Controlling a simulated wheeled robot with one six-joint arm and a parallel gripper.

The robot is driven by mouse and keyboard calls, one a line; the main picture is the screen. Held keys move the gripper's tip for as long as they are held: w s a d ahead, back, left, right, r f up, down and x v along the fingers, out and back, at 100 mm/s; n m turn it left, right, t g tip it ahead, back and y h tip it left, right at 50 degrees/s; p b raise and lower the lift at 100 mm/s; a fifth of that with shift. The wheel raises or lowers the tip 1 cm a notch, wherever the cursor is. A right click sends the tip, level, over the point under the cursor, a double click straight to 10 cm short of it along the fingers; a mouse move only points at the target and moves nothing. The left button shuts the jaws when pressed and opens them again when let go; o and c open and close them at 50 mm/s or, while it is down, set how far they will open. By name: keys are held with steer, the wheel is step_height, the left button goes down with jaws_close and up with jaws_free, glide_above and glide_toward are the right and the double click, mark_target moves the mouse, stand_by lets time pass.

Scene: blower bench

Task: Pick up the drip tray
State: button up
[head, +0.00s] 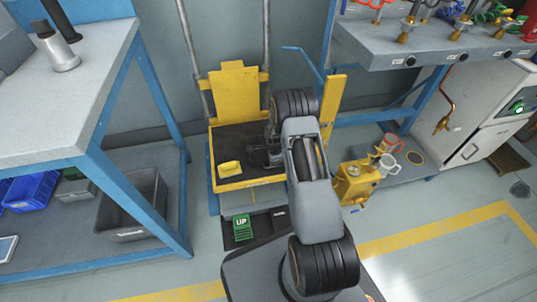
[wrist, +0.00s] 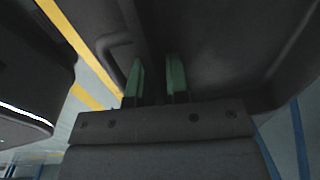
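A flat dark tray-like surface (head: 232,139) lies on the yellow lift platform. I cannot tell for sure whether it is the drip tray. My gripper (head: 262,152) is over the right part of it, dark on dark and partly hidden by my arm. In the wrist view my gripper's two green-padded fingers (wrist: 156,80) stand a small gap apart. A large dark body (wrist: 220,45) with ridges fills the view behind and around them. A dark strip shows between the fingers. I cannot tell whether they touch it.
A small yellow block (head: 229,168) lies on the platform's left. A pedal panel with a green UP pad (head: 241,227) lies on the floor in front. A blue-framed bench (head: 90,95) stands left. A yellow pump-like unit (head: 354,182) stands right. Open floor lies front right.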

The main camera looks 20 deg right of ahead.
jaws_close()
stand_by(0.4)
